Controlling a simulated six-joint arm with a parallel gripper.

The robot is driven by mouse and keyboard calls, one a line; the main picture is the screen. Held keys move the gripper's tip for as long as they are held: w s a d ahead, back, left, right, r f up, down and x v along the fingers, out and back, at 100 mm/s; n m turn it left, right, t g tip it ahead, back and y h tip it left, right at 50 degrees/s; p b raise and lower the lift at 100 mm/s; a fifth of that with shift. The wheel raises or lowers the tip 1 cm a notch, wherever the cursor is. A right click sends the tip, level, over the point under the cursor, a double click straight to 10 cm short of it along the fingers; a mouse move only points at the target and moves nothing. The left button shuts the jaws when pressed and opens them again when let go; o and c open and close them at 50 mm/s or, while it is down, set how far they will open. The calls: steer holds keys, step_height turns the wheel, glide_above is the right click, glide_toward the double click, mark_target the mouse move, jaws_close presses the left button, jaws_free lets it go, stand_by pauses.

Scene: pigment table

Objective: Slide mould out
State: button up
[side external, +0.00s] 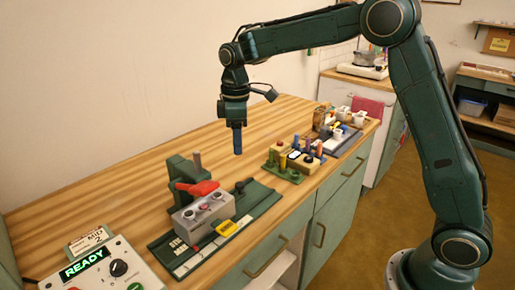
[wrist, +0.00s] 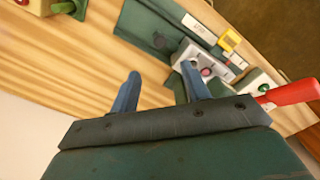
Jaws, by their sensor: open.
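The mould, a grey block (side external: 204,214) with round cavities in its top, sits on a dark green slide base (side external: 250,203) at the front left of the table. In the wrist view the mould (wrist: 190,52) is partly hidden behind one finger. A red lever (side external: 199,188) lies over the back of the mould, in front of a green upright press (side external: 181,172). A yellow piece (side external: 226,228) is at the mould's front right. My gripper (side external: 238,153) points down above bare wood, behind and to the right of the mould. Its blue fingers (wrist: 160,70) are apart with nothing between them.
A control box (side external: 95,268) with a lit READY display stands at the front left. A green tray (side external: 285,170) with coloured pegs and blocks stands to the right, with more white and grey items (side external: 340,125) beyond it. The wooden top (side external: 130,155) behind the press is clear.

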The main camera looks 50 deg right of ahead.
mark_target(240, 183)
step_height(240, 183, down, 13)
stand_by(0.7)
steer(key=shift+c, duration=0.4)
steer(key=shift+d, duration=0.1)
jaws_close()
